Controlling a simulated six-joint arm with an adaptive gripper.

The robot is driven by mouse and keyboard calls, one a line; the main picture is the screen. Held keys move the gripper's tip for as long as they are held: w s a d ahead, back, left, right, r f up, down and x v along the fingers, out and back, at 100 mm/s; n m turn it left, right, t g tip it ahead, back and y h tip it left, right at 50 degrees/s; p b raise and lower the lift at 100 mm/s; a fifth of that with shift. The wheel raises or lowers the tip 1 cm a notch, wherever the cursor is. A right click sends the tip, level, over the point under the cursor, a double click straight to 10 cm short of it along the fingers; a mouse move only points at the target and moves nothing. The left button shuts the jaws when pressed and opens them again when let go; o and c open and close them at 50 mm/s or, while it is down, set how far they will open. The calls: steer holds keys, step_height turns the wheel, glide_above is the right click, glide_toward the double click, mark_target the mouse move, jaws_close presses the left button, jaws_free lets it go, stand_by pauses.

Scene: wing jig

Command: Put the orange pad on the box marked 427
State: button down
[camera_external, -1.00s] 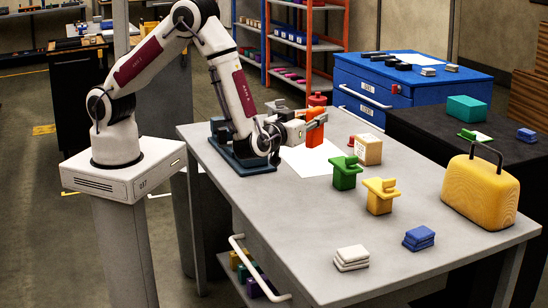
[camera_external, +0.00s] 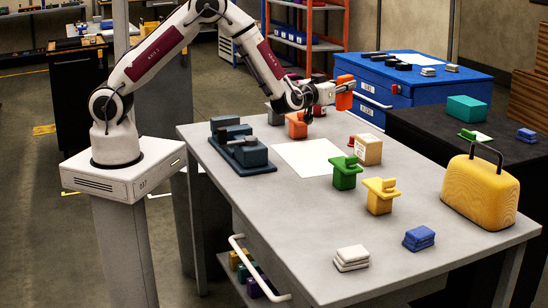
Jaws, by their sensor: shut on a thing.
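My gripper (camera_external: 342,92) is shut on an orange pad (camera_external: 345,83) and holds it in the air above the back of the grey table. A tan box (camera_external: 370,148) with dark marks on its face stands on the table, below and to the right of the gripper. The marks are too small to read, so I cannot tell whether it is the box marked 427. An orange block (camera_external: 296,125) stands on the table at the back, below my forearm.
A white sheet (camera_external: 309,158) lies left of the tan box. Green (camera_external: 345,175) and yellow (camera_external: 380,200) blocks stand in front of it. A dark blue fixture (camera_external: 240,150) is at left, a yellow case (camera_external: 481,190) at right.

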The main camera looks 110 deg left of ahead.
steer(key=w+a+r+m+t+h, duration=0.1)
steer(key=w+a+r+m+t, duration=0.1)
steer(key=a, duration=0.3)
steer(key=w+d+m+t+h, duration=0.2)
steer(key=w+d+t, duration=0.1)
steer(key=w, duration=0.3)
steer(key=shift+f+m+t+h, duration=0.3)
steer(key=shift+t+h, duration=0.1)
steer(key=shift+t, duration=0.1)
steer(key=shift+w, duration=0.1)
step_height(320, 180, down, 6)
steer(key=shift+f, duration=0.15)
steer(key=shift+f, duration=0.1)
steer(key=shift+f, duration=1.75)
steer(key=shift+f, duration=0.15)
